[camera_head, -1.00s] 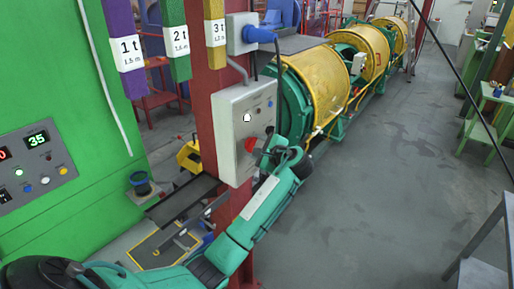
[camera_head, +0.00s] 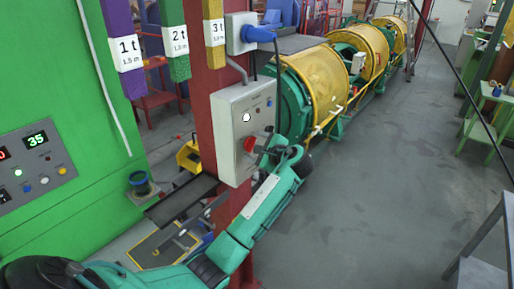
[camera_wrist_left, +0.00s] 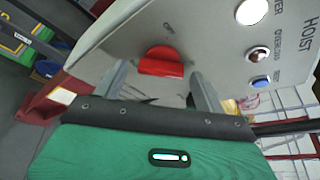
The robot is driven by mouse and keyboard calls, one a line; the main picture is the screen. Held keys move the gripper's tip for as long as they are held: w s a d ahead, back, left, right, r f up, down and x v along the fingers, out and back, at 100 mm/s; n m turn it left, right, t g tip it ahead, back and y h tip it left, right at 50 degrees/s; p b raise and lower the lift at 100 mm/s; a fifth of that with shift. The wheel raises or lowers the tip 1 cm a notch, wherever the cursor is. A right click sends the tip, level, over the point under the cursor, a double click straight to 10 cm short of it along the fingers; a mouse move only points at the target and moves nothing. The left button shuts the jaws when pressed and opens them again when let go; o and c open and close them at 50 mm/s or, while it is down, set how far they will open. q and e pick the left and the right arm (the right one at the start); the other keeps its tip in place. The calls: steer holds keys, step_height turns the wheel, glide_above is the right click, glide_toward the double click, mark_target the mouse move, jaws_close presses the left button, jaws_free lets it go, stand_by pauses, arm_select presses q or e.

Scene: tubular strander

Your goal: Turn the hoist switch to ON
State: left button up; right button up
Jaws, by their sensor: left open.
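The hoist switch (camera_head: 250,145) is a red rotary knob low on the front of a grey control box (camera_head: 228,117) fixed to a red column. In the left wrist view the red knob (camera_wrist_left: 161,62) shows close up, below a small "0" mark. My left gripper (camera_head: 262,146) is at the box front by the knob. In the left wrist view its two fingers (camera_wrist_left: 160,88) are open, one on each side of the knob with gaps between. Whether the fingertips touch the box cannot be told. My right gripper is not in view.
The box carries a white lamp (camera_wrist_left: 251,11), a brown button (camera_wrist_left: 258,55) and a blue button (camera_wrist_left: 261,82). A blue plug (camera_head: 258,34) sits above. A green cabinet (camera_head: 60,100) stands left; yellow drums (camera_head: 325,80) stand behind. Open floor (camera_head: 390,180) lies right.

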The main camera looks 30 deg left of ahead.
arm_select(q)
steer(key=b+v, duration=0.6)
steer(key=v, duration=0.8)
steer(key=shift+w, duration=0.1)
